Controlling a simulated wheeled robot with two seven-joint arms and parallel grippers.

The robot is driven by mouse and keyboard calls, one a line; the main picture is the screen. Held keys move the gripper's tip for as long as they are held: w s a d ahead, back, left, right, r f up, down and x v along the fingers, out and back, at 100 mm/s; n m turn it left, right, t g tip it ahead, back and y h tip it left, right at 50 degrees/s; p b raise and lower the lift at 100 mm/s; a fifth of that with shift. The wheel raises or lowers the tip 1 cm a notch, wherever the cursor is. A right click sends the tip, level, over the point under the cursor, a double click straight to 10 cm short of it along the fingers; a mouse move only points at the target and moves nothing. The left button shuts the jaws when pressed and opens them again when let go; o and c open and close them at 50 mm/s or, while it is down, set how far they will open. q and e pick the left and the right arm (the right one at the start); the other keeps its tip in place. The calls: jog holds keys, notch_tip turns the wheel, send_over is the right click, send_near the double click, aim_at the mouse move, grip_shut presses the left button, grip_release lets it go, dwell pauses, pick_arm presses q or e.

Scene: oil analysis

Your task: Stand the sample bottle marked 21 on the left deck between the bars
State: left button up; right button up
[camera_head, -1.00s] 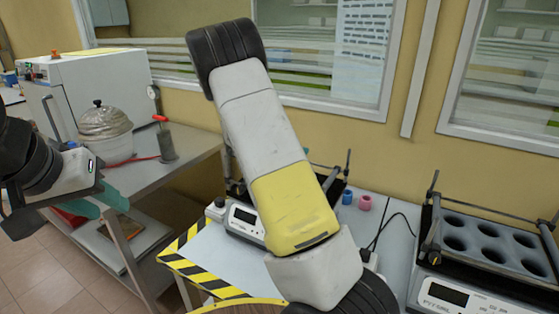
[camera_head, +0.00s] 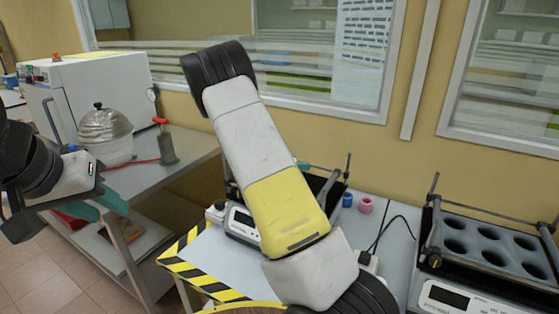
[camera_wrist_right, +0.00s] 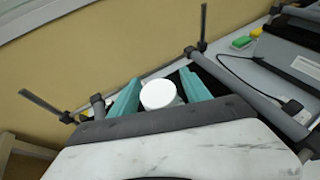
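The left deck (camera_head: 321,183), a dark shaker with raised bars and a display, is mostly hidden behind my right arm in the head view. In the right wrist view, a white round cap (camera_wrist_right: 158,94), seen from above, sits between the teal fingers of my right gripper (camera_wrist_right: 160,82). It appears to belong to the sample bottle; the body and any number are hidden. The fingers look closed around it, over the dark deck between the bars (camera_wrist_right: 246,86). My left gripper (camera_head: 101,206) is at the left, its teal fingers apart and empty.
A second shaker (camera_head: 487,240) with round holes stands at the right. A grey side table (camera_head: 185,150) carries a domed metal vessel (camera_head: 105,128).

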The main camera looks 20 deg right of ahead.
jog(key=shift+r, duration=0.2)
jog(key=v, duration=1.1)
jog(key=s+r+m+g+y, duration=0.35)
jog(key=s+m+y, duration=0.5)
jog(key=s, duration=0.65)
jog(key=s+a+r+m+t+y, duration=0.2)
jog(key=s+a+r+m+y, duration=0.1)
jog(key=s+a+r+m, duration=0.2)
jog(key=s+a+r+m+t+y, duration=0.3)
jog(key=s+a+r+m, duration=0.2)
jog(key=s, duration=0.5)
jog(key=m, duration=0.2)
jog(key=shift+s+m, duration=0.2)
jog(key=shift+m, duration=0.15)
